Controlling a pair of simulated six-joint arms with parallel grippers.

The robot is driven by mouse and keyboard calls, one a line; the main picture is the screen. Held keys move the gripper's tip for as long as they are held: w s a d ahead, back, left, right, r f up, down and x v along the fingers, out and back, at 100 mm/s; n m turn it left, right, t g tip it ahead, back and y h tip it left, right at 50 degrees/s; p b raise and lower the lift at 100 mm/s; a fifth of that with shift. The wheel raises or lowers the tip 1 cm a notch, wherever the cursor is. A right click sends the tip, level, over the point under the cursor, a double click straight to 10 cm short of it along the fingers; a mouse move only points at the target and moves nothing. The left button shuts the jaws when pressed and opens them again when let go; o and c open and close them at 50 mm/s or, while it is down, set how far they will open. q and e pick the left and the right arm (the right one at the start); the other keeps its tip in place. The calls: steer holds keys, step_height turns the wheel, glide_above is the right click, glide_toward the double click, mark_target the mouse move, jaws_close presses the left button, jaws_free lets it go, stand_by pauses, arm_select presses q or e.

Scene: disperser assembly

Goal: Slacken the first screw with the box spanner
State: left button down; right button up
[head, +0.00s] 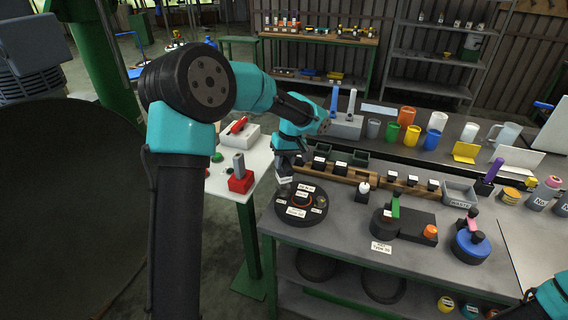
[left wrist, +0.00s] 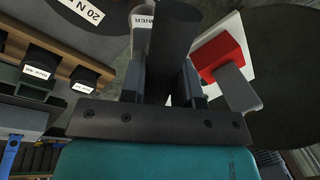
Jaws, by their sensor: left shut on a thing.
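My left gripper (head: 285,163) is above the back left edge of a dark round plate (head: 301,214) with several white labels and an orange-rimmed middle. In the left wrist view the gripper (left wrist: 165,78) is shut on a dark shaft, which I take for the box spanner (left wrist: 174,35). A pale labelled part shows beside the shaft. In the head view the spanner is mostly hidden by the gripper. I cannot tell whether its lower end touches a screw; the screws are too small to single out. My right arm shows only at the bottom right corner, its gripper out of view.
A wooden rack (head: 345,171) with labelled black blocks stands just behind the plate. A white side table with a red block (head: 241,180) is to the left. A black fixture (head: 405,223) and a blue round part (head: 470,246) stand to the right. Cups line the back.

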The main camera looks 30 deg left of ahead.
arm_select(q)
steer(key=shift+r, duration=2.15)
